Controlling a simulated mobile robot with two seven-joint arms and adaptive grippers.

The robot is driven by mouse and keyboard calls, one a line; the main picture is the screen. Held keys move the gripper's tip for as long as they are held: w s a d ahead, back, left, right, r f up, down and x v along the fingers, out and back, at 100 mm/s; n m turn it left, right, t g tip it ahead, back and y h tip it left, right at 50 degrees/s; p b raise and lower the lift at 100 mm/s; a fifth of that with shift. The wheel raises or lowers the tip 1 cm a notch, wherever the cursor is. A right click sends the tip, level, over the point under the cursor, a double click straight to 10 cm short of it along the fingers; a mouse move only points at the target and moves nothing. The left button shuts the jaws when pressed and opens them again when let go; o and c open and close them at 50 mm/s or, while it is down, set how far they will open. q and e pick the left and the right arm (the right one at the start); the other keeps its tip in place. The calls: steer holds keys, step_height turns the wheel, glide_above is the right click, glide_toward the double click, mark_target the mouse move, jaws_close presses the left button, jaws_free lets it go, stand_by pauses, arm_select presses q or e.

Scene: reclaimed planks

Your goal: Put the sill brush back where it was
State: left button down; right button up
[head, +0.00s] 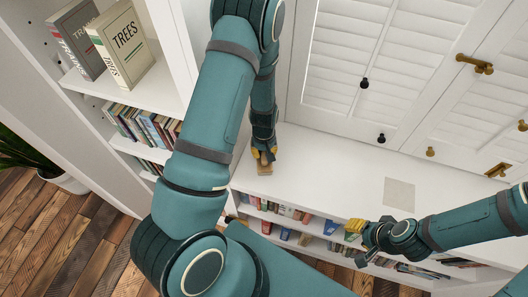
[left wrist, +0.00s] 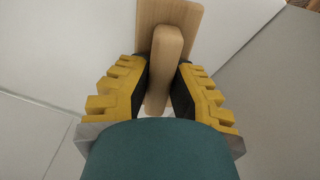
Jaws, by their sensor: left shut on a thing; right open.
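The sill brush is light wood, with a rounded handle (left wrist: 165,62) and a flat wider block behind it in the left wrist view. In the head view a small part of the brush (head: 264,168) shows below my left gripper (head: 263,154), at the left part of the white sill (head: 320,180). My left gripper's yellow fingers (left wrist: 160,95) are shut on the handle from both sides. I cannot tell whether the brush touches the sill. My right gripper (head: 354,231) is open and empty near the sill's front edge.
A flat beige square (head: 399,193) lies on the sill to the right; the sill between it and the brush is clear. White shutters (head: 365,60) with dark and brass knobs stand behind. Bookshelves are at left and below the sill. A plant (head: 30,155) stands at far left.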

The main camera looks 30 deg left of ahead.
arm_select(q)
steer(key=shift+r, duration=0.1)
steer(key=shift+f, duration=0.2)
steer(key=c, duration=1)
jaws_free()
steer(key=shift+r, duration=0.15)
steer(key=shift+r, duration=0.3)
step_height(320, 180, up, 12)
steer(key=p, duration=0.2)
steer(key=shift+f+p, duration=0.25)
steer(key=shift+p, duration=0.15)
